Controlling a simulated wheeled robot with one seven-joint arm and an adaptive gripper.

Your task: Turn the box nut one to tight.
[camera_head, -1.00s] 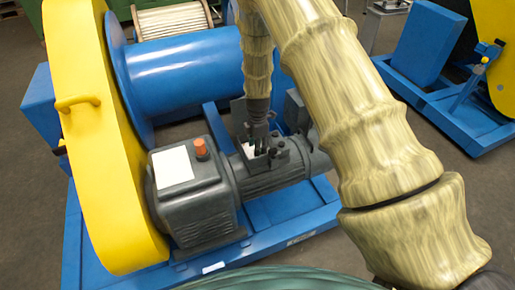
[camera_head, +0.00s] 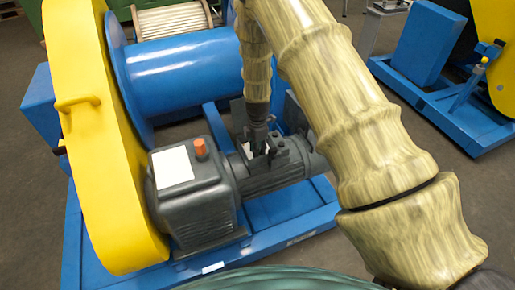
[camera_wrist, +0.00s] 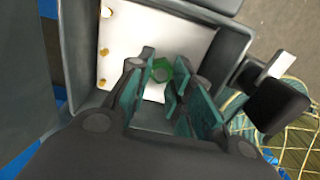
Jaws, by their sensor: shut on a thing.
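An open terminal box (camera_head: 286,160) sits on top of the grey motor (camera_head: 276,180); its inside shows white in the wrist view (camera_wrist: 120,35). In the head view, my gripper (camera_head: 260,148) points down into the box, and the nut is too small or hidden there. The nut's lower side is hidden by the fingers.
Several brass fittings (camera_wrist: 103,53) line the left of the box floor. The box's grey walls stand close around my gripper. A grey gearbox (camera_head: 190,190) with an orange cap, a yellow guard (camera_head: 100,150) and a blue drum (camera_head: 185,75) stand to the left.

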